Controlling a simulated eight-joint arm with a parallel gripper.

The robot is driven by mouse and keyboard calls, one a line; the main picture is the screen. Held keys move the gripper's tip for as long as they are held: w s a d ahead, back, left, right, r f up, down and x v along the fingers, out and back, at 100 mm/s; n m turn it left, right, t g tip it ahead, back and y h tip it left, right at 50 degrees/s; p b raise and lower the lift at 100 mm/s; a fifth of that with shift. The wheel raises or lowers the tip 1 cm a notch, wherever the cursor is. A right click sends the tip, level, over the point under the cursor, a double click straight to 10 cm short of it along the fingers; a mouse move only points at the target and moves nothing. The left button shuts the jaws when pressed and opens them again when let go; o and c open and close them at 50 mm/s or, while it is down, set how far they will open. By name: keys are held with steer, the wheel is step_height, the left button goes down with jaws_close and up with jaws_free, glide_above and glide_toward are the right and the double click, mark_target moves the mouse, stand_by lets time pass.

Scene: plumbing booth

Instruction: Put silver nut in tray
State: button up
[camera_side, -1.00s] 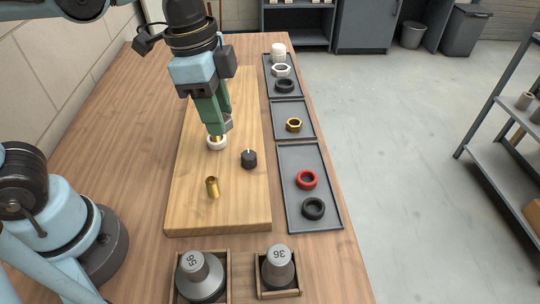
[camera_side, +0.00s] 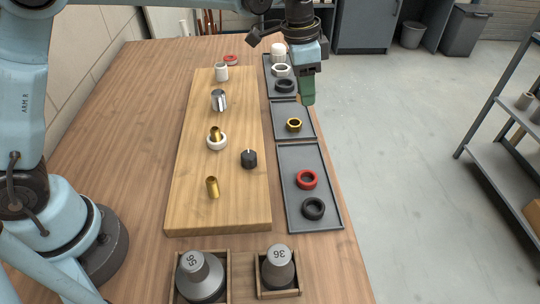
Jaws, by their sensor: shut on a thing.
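My gripper (camera_side: 308,98) is at the right, above the right edge of the trays, with green fingers pointing down. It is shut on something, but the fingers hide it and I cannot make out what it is. A pale silver-white nut (camera_side: 281,71) lies in the far tray (camera_side: 270,86), with a black ring (camera_side: 285,86) and a white cap (camera_side: 278,52). The middle tray (camera_side: 283,107) holds a brass nut (camera_side: 294,125). The near tray (camera_side: 293,157) holds a red ring (camera_side: 307,180) and a black ring (camera_side: 313,209).
The wooden board (camera_side: 240,200) carries a brass pipe in a white ring (camera_side: 217,143), a leaning brass pipe (camera_side: 213,188), a black knob (camera_side: 249,159), a silver fitting (camera_side: 219,100) and a white fitting (camera_side: 221,72). Two weights (camera_side: 201,277) (camera_side: 278,268) stand in front. A red ring (camera_side: 231,59) lies behind.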

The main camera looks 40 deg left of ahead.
steer(key=shift+w+a+f, duration=0.15)
steer(key=shift+w+f, duration=0.65)
steer(key=shift+w, duration=0.2)
glide_above(291, 112)
steer(key=f, duration=0.6)
steer(key=shift+s+a+f, duration=0.1)
steer(key=shift+s+f, duration=0.15)
steer(key=shift+f, duration=0.05)
steer(key=shift+a+f, duration=0.1)
steer(key=shift+f, duration=2)
steer(key=o, duration=1)
steer(key=shift+f, duration=0.15)
steer(key=shift+o, duration=0.2)
